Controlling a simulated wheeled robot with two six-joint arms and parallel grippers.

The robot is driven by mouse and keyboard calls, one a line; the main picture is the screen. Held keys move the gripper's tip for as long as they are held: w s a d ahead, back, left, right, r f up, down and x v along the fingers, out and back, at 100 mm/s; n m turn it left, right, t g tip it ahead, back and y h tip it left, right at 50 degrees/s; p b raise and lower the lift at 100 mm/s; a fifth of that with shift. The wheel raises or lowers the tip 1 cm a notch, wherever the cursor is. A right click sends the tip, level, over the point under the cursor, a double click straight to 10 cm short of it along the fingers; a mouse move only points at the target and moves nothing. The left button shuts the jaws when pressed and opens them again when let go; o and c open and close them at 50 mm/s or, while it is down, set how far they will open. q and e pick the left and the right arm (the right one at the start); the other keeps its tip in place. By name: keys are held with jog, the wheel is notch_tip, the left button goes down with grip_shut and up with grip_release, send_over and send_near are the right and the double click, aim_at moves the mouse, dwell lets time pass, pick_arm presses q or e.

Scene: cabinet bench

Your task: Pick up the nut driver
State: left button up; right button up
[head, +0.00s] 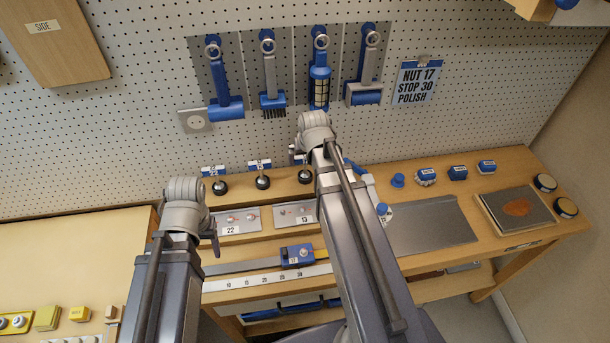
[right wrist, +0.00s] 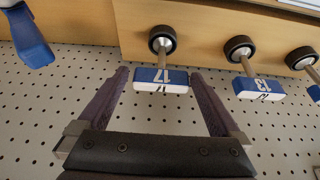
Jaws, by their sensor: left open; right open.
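Three nut drivers with blue-and-white number tags and black round bases stand in a row on the wooden shelf, tagged 22 (head: 219,186), 13 (head: 262,181) and 17 (head: 304,176). In the right wrist view, upside down, the tag of the 17 driver (right wrist: 160,86) sits between the tips of my open right gripper (right wrist: 158,74), with a gap visible on each side. The 13 driver (right wrist: 246,75) stands beside it, with the third at the edge. My right gripper (head: 298,153) is mostly hidden by its wrist in the head view. My left gripper (head: 214,240) is low at left, mostly hidden by its arm, holding nothing visible.
A card (head: 416,82) on the pegboard reads NUT 17, STOP 30, POLISH. Blue-handled tools (head: 319,82) hang above. Plates marked 22 (head: 236,220) and 13 (head: 293,213) lie in front of the drivers. A blue stop (head: 297,254) sits on a ruled rail. A grey mat (head: 432,223) is at right.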

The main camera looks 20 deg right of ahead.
aim_at(305, 165)
pick_arm(q)
jog(key=shift+f, duration=0.7)
pick_arm(e)
jog(key=shift+x, duration=0.8)
pick_arm(q)
jog(key=shift+b, duration=0.3)
notch_tip(305, 165, down, 5)
jog(key=b, duration=0.4)
jog(key=shift+b, duration=0.35)
pick_arm(e)
jog(key=x, duration=0.5)
jog(key=shift+w+a+f, duration=0.1)
jog(key=shift+w, duration=0.05)
pick_arm(q)
jog(key=shift+r, duration=0.15)
pick_arm(e)
jog(key=c, duration=1.2)
pick_arm(q)
jog(key=shift+r, duration=0.1)
pick_arm(e)
jog(key=shift+c, duration=0.2)
